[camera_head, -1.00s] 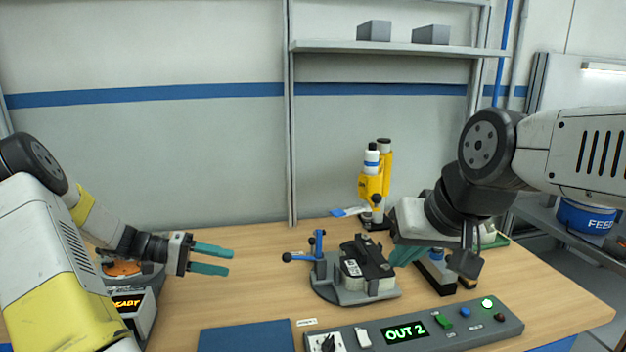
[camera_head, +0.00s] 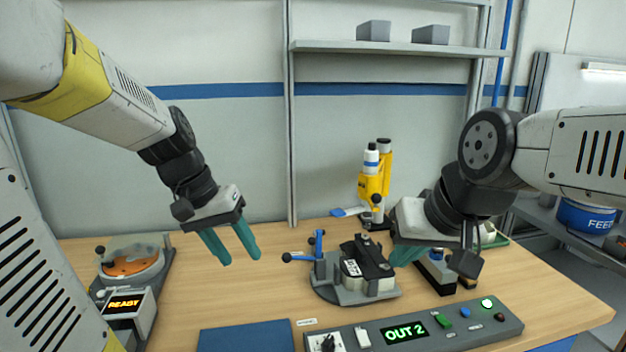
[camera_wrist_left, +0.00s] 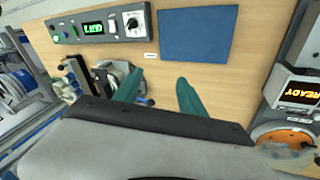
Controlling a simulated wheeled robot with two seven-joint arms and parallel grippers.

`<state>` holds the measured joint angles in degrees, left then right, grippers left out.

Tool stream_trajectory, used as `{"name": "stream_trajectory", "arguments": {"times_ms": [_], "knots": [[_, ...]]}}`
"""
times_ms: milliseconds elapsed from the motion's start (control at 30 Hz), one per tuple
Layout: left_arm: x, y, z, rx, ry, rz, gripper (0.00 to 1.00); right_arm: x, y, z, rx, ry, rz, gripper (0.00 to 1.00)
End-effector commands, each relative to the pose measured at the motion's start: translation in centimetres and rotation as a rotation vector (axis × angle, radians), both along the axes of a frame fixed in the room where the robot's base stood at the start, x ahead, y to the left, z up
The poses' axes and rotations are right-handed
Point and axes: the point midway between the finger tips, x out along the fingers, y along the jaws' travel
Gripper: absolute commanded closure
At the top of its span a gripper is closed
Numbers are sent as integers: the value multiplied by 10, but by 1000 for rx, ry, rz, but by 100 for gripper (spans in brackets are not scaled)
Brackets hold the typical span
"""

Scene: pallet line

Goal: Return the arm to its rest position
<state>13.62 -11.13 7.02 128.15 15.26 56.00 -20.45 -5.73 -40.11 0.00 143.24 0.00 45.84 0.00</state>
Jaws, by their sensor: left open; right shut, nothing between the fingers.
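My left gripper (camera_head: 238,250) hangs above the left middle of the wooden table with its teal fingers pointing down. The fingers are apart and nothing is between them. In the left wrist view the two fingers (camera_wrist_left: 155,92) also stand apart over bare table, with the blue mat beyond. My right gripper (camera_head: 404,257) is at the right of the table, behind the black-and-grey fixture. Its teal fingers are shut with nothing between them, and they are partly hidden by the wrist and nearby parts.
A clamp fixture (camera_head: 338,291) holds a dark part mid-table. A control panel (camera_head: 456,324) reads "OUT 2" at the front. A blue mat (camera_head: 246,336) lies left of it. A device (camera_head: 128,305) reading "READY" stands at left. A yellow tool (camera_head: 374,185) stands at the back.

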Motion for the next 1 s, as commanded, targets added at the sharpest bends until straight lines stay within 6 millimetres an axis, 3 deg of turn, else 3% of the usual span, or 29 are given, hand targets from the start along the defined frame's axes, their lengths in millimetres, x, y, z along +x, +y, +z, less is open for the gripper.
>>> {"name": "stream_trajectory", "arguments": {"times_ms": [200,400,600,1000], "knots": [[-43,-5,28,101,-177,47,52,0,0,0,0,0,0,100],[-69,-4,41,121,-311,88,52,0,0,0,0,0,0,100],[-78,-2,44,120,-366,106,52,0,0,0,0,0,0,100],[-78,-2,44,119,-367,108,52,0,0,0,0,0,0,100]]}}
